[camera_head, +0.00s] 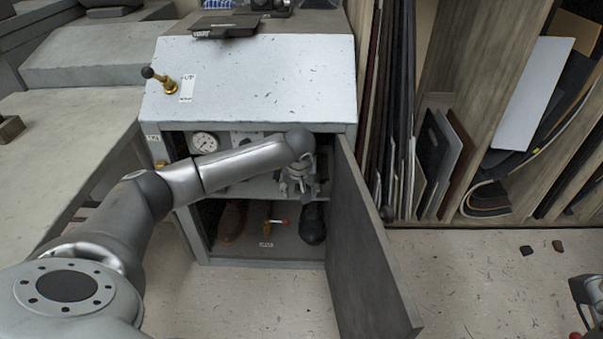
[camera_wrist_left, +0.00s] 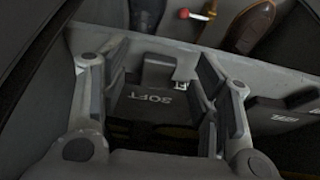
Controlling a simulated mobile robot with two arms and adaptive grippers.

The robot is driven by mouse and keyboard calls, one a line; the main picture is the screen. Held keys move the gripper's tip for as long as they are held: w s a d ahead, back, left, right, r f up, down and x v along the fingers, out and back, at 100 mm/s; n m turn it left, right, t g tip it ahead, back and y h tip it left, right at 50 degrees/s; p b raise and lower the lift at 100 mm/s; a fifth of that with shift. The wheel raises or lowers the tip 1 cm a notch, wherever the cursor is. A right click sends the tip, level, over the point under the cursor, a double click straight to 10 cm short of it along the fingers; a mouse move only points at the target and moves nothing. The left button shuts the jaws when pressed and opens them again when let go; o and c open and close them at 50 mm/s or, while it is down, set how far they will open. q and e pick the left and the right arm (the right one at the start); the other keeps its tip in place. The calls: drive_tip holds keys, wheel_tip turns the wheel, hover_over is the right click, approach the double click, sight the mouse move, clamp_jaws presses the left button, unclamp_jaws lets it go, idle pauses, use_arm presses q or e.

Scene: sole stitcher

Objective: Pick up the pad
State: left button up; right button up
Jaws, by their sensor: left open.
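A dark pad (camera_wrist_left: 155,105) with a pale label that seems to read "SOFT" sits on the cabinet's middle shelf in the left wrist view. My left gripper (camera_head: 301,187) reaches into the open cabinet at that shelf. In the left wrist view the left gripper (camera_wrist_left: 157,82) is open, with one finger on each side of the pad. Contact cannot be made out. In the head view the gripper hides the pad. A second dark labelled block (camera_wrist_left: 283,113) lies to the right. Part of my right gripper (camera_head: 588,300) shows at the right edge.
The cabinet door (camera_head: 365,250) stands open close to the right of my left gripper. Below the shelf are a brown shoe form (camera_head: 231,222), a dark one (camera_head: 312,223) and a red-tipped lever (camera_head: 276,223). A gauge (camera_head: 204,142) is left of my gripper.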

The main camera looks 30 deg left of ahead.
use_arm(q)
drive_tip(key=shift+b+x, duration=0.3)
drive_tip(key=shift+x, duration=0.85)
drive_tip(key=shift+c, duration=0.2)
drive_tip(key=shift+r, duration=0.1)
clamp_jaws()
drive_tip(key=shift+w, duration=0.1)
